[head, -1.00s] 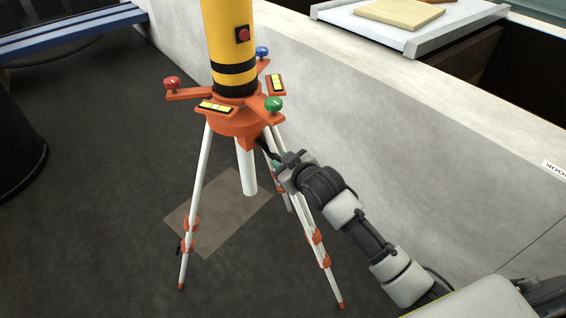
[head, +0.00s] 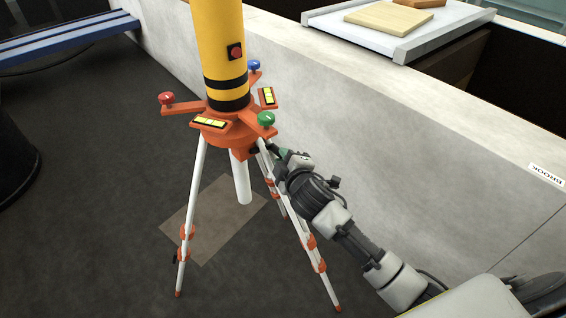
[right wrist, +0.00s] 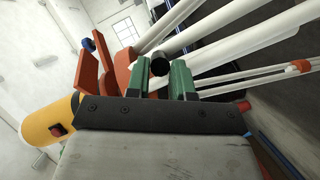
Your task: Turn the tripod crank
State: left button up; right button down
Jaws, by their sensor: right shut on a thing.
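The tripod has an orange head (head: 226,140) with white legs, and a yellow cylinder (head: 218,50) with black bands stands on it. Its black crank (head: 254,150) sticks out low on the right side of the head, mostly hidden by my gripper. My right gripper (head: 275,153) is at the crank, just under the green knob. In the right wrist view, the black crank grip (right wrist: 160,65) lies between the two green fingers (right wrist: 158,82), which are shut on it. My left gripper is in neither view.
Red (head: 166,98), blue (head: 253,65) and green (head: 265,118) knobs sit on the head's arms. A pale wall (head: 400,130) runs close behind my right arm. A blue bench (head: 70,38) is at the upper left.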

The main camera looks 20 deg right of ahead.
jog(key=shift+r+n+t+h, duration=0.3)
jog(key=shift+r+n+t, duration=0.25)
jog(key=shift+n, duration=0.55)
jog(key=shift+r, duration=0.1)
jog(key=c, duration=1)
grip_release()
jog(key=shift+o, duration=0.2)
jog(key=s+r+b, duration=0.1)
jog(key=s+b, duration=0.1)
jog(key=s, duration=0.8)
jog(key=shift+s, duration=0.35)
